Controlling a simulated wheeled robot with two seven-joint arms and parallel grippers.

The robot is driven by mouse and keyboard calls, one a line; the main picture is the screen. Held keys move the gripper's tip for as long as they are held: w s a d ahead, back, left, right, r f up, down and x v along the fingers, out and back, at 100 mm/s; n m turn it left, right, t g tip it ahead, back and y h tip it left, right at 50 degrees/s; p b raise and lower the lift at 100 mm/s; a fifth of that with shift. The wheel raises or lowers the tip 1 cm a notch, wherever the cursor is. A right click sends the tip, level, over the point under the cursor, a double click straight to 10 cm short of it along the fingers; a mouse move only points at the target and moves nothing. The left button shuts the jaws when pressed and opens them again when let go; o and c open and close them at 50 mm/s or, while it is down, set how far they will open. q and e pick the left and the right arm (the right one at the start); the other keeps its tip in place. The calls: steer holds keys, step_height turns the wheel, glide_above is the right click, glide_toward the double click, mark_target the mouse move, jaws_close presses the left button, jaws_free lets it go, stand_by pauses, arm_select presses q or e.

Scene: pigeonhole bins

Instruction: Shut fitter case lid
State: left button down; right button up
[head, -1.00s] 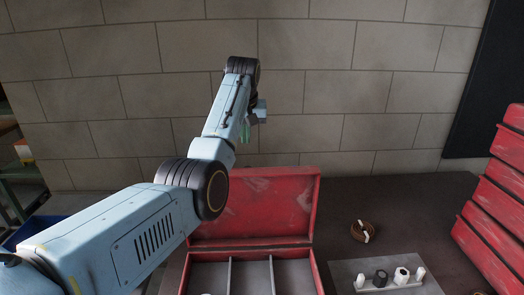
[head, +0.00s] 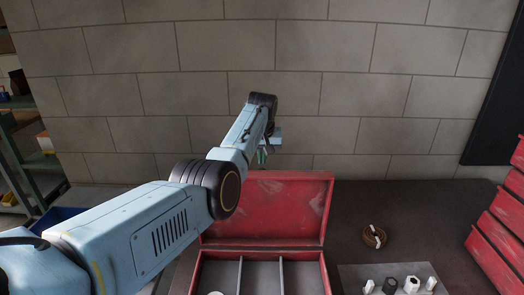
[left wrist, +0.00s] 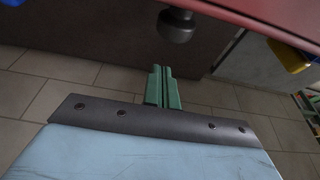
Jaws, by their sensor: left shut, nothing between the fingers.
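The red fitter case (head: 325,272) stands on the dark bench, with grey compartments in its base. Its red lid (head: 285,208) is open and stands up at the back, leaning a little. My left gripper (head: 262,158) is behind and above the lid's top edge, near the brick wall, and looks apart from the lid. In the left wrist view its green fingers (left wrist: 163,88) are closed together with nothing between them. A red surface (left wrist: 275,15) crosses the top of that view, probably the lid. My left arm hides the case's left side. My right gripper is not in view.
Red bins (head: 498,225) stand at the far right. The brick wall is close behind.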

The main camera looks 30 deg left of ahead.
arm_select(q)
steer(key=s+d+p, duration=0.1)
steer(key=s, duration=0.2)
steer(key=shift+d+r+p, duration=0.1)
steer(key=shift+d+p, duration=0.3)
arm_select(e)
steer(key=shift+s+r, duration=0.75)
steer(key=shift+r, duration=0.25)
arm_select(q)
steer(key=shift+w, duration=0.1)
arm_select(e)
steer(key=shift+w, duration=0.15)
